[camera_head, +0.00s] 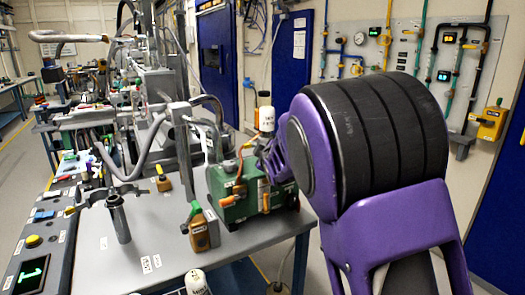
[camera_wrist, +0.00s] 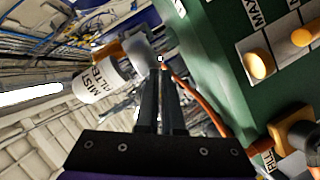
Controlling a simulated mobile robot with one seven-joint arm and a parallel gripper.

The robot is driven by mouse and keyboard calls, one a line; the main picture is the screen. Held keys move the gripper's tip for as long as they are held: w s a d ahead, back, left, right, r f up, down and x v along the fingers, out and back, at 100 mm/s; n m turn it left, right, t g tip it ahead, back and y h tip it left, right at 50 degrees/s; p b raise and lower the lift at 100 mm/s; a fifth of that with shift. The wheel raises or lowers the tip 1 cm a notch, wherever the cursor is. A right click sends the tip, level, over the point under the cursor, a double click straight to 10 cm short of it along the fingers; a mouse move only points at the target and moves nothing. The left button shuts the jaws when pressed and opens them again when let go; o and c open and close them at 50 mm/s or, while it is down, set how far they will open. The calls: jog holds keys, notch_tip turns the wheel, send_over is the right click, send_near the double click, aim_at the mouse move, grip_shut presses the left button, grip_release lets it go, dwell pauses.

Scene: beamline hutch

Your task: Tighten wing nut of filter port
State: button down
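A green pump box (camera_head: 238,190) stands on the grey table and fills the right of the wrist view (camera_wrist: 215,75). A white canister labelled as a mist filter (camera_wrist: 95,84) has an orange end; it appears above the pump in the head view (camera_head: 266,118). A pale grey rounded part (camera_wrist: 139,50) sits beside the canister, close to my fingertips; I cannot tell whether it is the port or its wing nut. My gripper (camera_wrist: 161,75) has its fingers close together, with nothing clearly held. In the head view, it is largely hidden behind my purple arm.
An orange cable (camera_wrist: 205,103) runs beside my fingers. Orange and tan knobs (camera_wrist: 259,64) stick out of the pump. The table front is partly clear.

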jog(key=shift+f, duration=0.2)
jog(key=c, duration=1.3)
grip_release()
jog(key=shift+r, duration=0.1)
